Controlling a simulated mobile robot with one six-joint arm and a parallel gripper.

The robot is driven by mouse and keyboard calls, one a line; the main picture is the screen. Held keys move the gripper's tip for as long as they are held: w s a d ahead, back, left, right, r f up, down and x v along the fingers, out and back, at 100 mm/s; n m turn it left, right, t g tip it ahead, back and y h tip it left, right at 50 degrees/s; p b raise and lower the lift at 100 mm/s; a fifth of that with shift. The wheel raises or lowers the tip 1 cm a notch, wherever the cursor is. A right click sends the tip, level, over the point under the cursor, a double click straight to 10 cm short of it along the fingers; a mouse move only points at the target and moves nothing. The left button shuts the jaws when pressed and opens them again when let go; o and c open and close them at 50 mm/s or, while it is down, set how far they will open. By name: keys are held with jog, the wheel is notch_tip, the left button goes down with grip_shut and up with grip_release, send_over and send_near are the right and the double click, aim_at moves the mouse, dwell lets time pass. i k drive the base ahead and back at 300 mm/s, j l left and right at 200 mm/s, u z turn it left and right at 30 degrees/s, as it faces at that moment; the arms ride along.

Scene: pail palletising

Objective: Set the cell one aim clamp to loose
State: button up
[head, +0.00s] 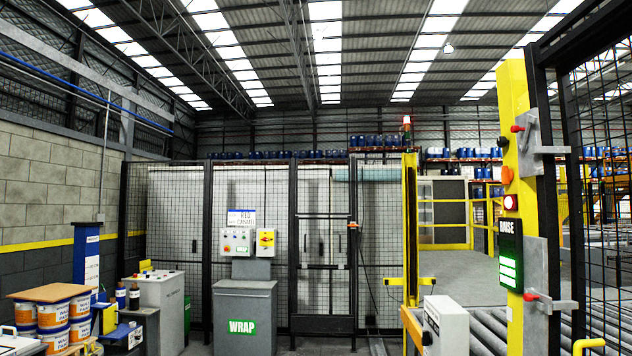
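A yellow post (515,200) stands close on the right. A grey bracket with a red-tipped lever (518,128) is on its upper part, and a second red-tipped lever (532,296) sits on a lower grey plate (536,265). Either could be a clamp; no label marks one as the cell one aim clamp, and I cannot read a loose or tight setting. Between them are an orange knob (507,175), a lit red lamp (511,203) and a dark sign with green bars (510,268). My gripper is not in view.
A grey WRAP cabinet (245,318) with a control box (236,241) stands before mesh fencing (178,250). Pails (53,314) are stacked at lower left. A roller conveyor (488,322) and a white box (446,325) are at lower right. Another yellow post (410,230) stands beyond.

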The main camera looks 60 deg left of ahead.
aim_at(507, 175)
jog(key=u, duration=1.15)
